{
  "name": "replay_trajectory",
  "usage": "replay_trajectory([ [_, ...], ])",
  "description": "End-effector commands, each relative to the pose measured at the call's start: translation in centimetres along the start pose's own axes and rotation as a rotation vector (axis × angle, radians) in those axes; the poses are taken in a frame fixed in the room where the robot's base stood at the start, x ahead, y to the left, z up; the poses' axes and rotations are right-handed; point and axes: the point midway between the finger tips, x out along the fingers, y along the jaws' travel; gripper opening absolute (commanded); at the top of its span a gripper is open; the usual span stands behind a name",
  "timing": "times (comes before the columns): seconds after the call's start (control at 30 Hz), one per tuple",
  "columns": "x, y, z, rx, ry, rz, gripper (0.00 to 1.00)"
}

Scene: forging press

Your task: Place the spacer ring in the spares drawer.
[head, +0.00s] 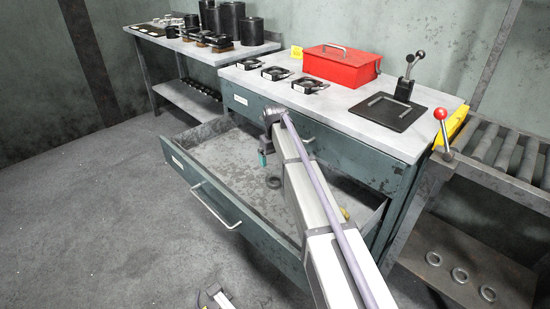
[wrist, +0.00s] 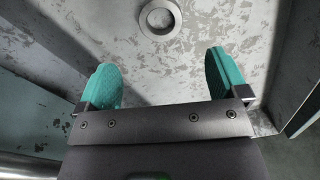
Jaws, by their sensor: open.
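The spares drawer (head: 185,165) is pulled open below the grey-topped bench. A small grey spacer ring (head: 273,183) lies flat on its bottom, and it also shows at the top of the wrist view (wrist: 148,27). My gripper (head: 263,158) hangs over the drawer. In the wrist view my gripper (wrist: 163,62) has its two green fingers spread wide with nothing between them. The ring is apart from the fingers, ahead of them. My arm hides part of the drawer.
A red toolbox (head: 340,66) and several black fixtures (head: 310,85) sit on the bench top (head: 345,101). More rings (head: 460,275) lie on a low shelf under the roller conveyor (head: 500,150) at right. The drawer's left part is bare.

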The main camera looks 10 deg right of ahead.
Motion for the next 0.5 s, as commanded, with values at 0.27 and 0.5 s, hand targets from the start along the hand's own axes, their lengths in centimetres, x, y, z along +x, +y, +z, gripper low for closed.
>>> replay_trajectory([
  [0.27,-1.2,-0.3,1.2,0.006,0.000,0.000,0.92],
  [0.5,-1.2,-6.0,20.8,0.135,-0.001,0.000,0.92],
])
